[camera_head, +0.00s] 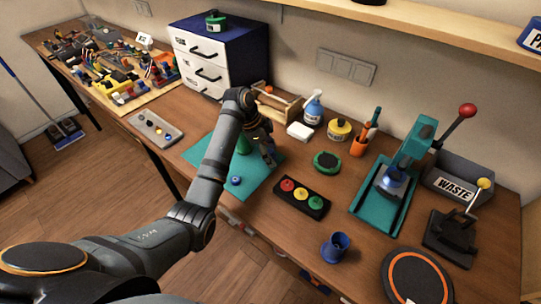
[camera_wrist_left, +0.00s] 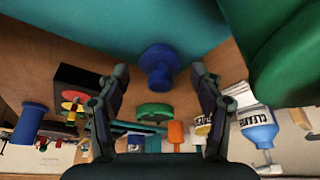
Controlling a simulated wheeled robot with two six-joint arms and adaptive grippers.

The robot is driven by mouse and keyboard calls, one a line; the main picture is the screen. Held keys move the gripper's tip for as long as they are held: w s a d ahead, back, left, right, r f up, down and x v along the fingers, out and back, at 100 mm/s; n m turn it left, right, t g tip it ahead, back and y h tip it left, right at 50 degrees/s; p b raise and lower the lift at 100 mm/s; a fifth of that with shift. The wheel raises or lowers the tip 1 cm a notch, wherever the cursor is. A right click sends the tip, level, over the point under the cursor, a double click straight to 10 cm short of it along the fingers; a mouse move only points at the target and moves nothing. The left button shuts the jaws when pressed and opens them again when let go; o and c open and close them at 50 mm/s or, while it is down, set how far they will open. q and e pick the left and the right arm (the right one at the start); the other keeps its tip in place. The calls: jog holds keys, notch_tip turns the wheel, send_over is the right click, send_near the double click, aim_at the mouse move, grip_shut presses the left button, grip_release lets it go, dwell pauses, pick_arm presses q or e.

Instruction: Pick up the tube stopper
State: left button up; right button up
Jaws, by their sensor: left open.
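A small blue stopper (camera_head: 236,181) stands on the teal mat (camera_head: 215,160), near its front edge. In the left wrist view, the blue stopper (camera_wrist_left: 158,62) appears between my two fingertips, apart from both. My left gripper (camera_head: 268,158) hangs over the mat's right side, behind and right of the stopper. Its open, empty fingers (camera_wrist_left: 159,74) are spread wide in the wrist view. A green object (camera_head: 244,145) stands on the mat beside the gripper, partly hidden by my arm. A large green shape (camera_wrist_left: 285,60) fills the wrist view's right edge. My right gripper is not in view.
A black block with coloured buttons (camera_head: 302,197) lies right of the mat. A blue cup (camera_head: 335,247), green round piece (camera_head: 327,162), spray bottle (camera_head: 313,107) and teal press (camera_head: 383,205) stand further right. A grey tray (camera_head: 155,130) lies left.

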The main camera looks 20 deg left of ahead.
pick_arm(q)
jog(key=c, duration=0.9)
jog(key=shift+c, duration=0.2)
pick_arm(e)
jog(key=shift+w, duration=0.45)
